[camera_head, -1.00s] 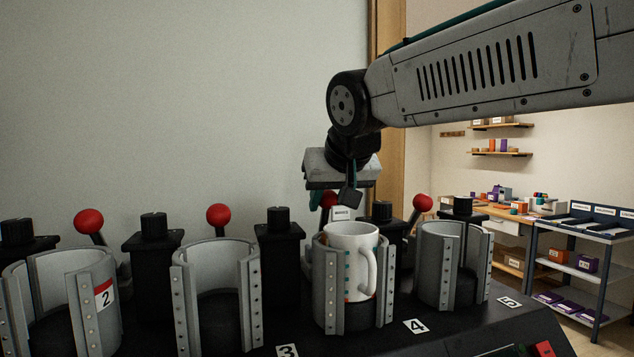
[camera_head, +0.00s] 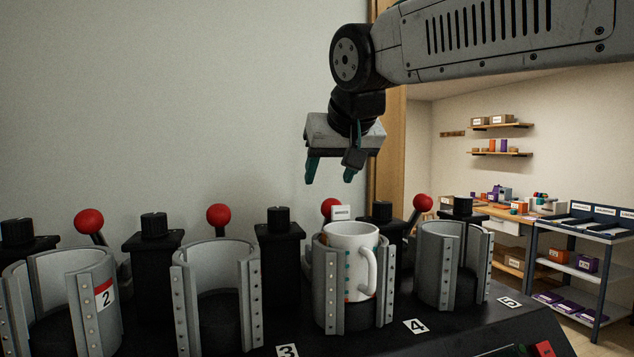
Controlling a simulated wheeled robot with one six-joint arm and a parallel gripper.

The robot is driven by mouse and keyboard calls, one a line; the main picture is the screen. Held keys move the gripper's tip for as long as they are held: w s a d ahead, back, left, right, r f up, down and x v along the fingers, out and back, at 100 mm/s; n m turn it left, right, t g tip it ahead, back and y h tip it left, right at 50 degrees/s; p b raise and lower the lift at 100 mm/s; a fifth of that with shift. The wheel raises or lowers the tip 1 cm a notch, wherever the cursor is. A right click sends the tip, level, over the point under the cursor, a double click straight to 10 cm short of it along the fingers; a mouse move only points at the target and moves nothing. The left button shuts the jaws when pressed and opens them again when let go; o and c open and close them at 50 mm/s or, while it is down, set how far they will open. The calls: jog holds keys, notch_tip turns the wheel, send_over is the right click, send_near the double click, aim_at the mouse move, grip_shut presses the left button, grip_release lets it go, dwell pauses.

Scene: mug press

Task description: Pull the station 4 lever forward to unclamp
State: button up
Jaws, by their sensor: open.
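A white mug (camera_head: 352,250) stands in a grey split clamp (camera_head: 332,290), with a plate marked 4 (camera_head: 416,326) at its front right. The red ball knob of the lever (camera_head: 329,205) shows behind this clamp. My gripper (camera_head: 331,174) is open and empty, fingers pointing down. In the picture it is above the red knob, apart from it.
Other red-knobbed levers (camera_head: 218,215) stand behind the neighbouring empty clamps (camera_head: 216,255). Black posts with knobs (camera_head: 278,240) stand between the stations. A pale wall is behind. Shelving and a workbench (camera_head: 500,222) are far to the right.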

jog(key=shift+s+r, duration=0.2)
jog(key=shift+r, duration=0.55)
jog(key=shift+s+d+r, duration=0.1)
jog(key=v, duration=0.5)
jog(key=shift+s+d+r, duration=0.1)
jog(key=shift+s+r, duration=0.1)
jog(key=shift+s, duration=0.05)
